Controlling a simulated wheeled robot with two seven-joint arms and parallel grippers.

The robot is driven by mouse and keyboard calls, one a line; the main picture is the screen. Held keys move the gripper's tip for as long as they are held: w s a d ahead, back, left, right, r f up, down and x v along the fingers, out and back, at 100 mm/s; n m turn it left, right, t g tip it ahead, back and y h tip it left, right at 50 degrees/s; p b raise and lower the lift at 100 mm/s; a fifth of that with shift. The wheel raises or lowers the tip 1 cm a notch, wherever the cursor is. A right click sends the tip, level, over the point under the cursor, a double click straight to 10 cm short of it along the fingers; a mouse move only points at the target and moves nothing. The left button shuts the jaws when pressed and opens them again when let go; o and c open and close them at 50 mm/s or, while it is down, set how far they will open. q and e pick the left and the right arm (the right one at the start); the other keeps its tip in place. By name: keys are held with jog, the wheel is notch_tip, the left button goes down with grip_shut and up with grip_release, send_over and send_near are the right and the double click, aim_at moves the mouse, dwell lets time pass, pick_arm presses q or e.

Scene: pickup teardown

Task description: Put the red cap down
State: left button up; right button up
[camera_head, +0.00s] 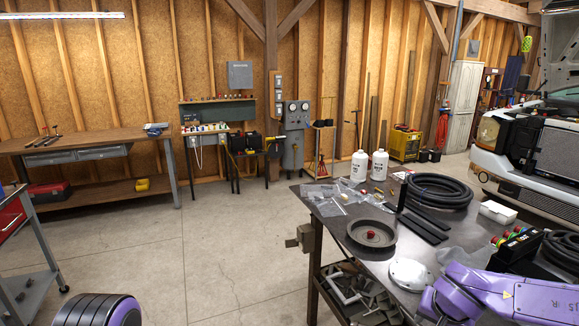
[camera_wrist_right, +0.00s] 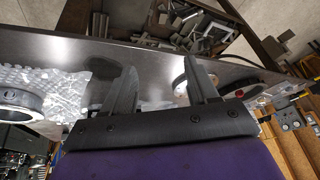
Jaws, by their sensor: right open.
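The red cap (camera_head: 371,234) lies inside a round dark dish (camera_head: 353,242) on the dark workbench. In the right wrist view the red cap (camera_wrist_right: 239,93) shows beyond the right finger, apart from it. My right gripper (camera_wrist_right: 160,66) is open, with nothing visible between its two dark fingers. In the head view my purple right arm comes in at the lower right; its fingers cannot be made out there. My left gripper is out of view; only a purple part of my left arm shows at the lower left.
A pale round disc (camera_head: 409,272) lies near the dish. Black bars (camera_head: 425,227), a coiled black hose (camera_head: 438,190), two white bottles (camera_head: 379,165) and clear bags (camera_head: 330,207) occupy the bench. A box with coloured buttons (camera_head: 515,245) stands at the right. A shelf below holds metal parts.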

jog(key=s+a+f+m+t+h+b, duration=0.1)
jog(key=s+f+m+b, duration=0.2)
jog(key=f, duration=0.6)
jog(key=s+f+m+t+h+b, duration=0.1)
jog(key=s+f+m+h, duration=0.15)
jog(key=s+f, duration=0.45)
jog(key=s+f+n+g+y+b, duration=0.2)
jog(key=s+f+n, duration=0.4)
jog(key=s+f, duration=1.2)
jog(key=shift+s+a+f+g+b, duration=0.15)
jog(key=shift+s+f+g+b, duration=0.2)
jog(key=shift+s+g+b, duration=0.45)
